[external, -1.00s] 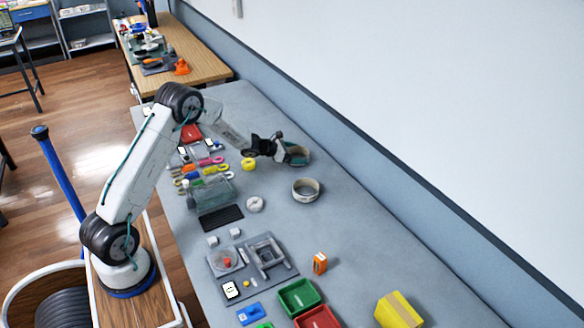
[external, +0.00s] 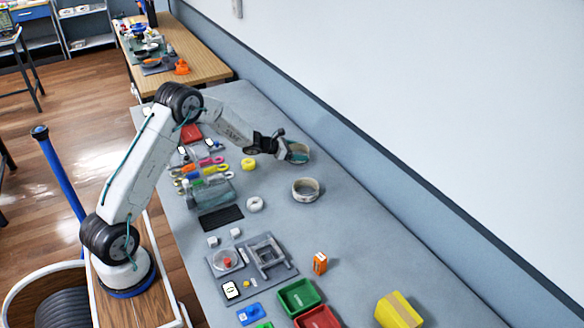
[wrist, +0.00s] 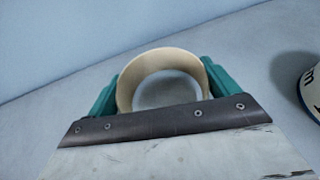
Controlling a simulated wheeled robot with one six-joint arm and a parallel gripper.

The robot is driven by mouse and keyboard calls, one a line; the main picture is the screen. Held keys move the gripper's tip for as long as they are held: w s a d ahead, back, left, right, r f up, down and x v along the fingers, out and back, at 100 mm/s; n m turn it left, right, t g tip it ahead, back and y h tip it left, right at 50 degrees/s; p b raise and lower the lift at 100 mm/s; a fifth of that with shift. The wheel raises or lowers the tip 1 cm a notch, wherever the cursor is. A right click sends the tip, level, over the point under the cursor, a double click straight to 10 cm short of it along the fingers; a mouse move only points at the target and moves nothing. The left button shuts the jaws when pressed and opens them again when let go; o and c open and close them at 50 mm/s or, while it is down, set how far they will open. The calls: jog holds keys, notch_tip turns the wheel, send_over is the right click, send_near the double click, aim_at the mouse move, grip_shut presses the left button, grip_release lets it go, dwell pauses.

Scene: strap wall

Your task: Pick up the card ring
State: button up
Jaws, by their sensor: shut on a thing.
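The card ring (wrist: 160,60) is a beige, open hoop between the two teal fingers of my gripper (wrist: 162,88) in the wrist view. My gripper is shut on it, with one finger at each side of the hoop. The near part of the ring is hidden behind the dark edge of my gripper. In the external view my gripper (external: 288,148) is low over the far part of the grey bench, and the ring (external: 301,155) shows partly at its fingers. I cannot tell whether the ring touches the bench.
A larger pale ring with lettering (external: 306,190) stands nearby, and also shows at the wrist view's right edge (wrist: 312,90). A yellow roll (external: 249,164) and a white roll (external: 255,204) lie closer to my base. A wall (external: 370,190) runs along the bench's right side.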

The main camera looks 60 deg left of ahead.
notch_tip(320, 180, up, 3)
jog(key=shift+f, duration=0.2)
jog(key=s+d, duration=0.1)
jog(key=s, duration=0.4)
jog(key=s+d, duration=0.1)
jog(key=s, duration=0.4)
jog(key=s+d+r, duration=0.1)
jog(key=s, duration=0.4)
jog(key=shift+s+d, duration=0.2)
jog(key=shift+s, duration=0.05)
jog(key=shift+r, duration=0.35)
notch_tip(320, 180, up, 5)
jog(key=d+m+g+h, duration=0.4)
jog(key=d+m+h, duration=0.3)
jog(key=d, duration=1)
jog(key=s+d+m+g+h, duration=0.2)
jog(key=s+d+m+g, duration=0.25)
jog(key=d, duration=0.35)
jog(key=s+d+m+g+h, duration=0.2)
jog(key=s+d+m+g, duration=0.25)
jog(key=d, duration=0.45)
jog(key=f, duration=0.5)
jog(key=shift+w+a, duration=0.25)
jog(key=shift+w, duration=0.15)
jog(key=shift+w+f, duration=0.15)
jog(key=shift+w, duration=0.05)
send_over(335, 229)
jog(key=shift+f, duration=2.55)
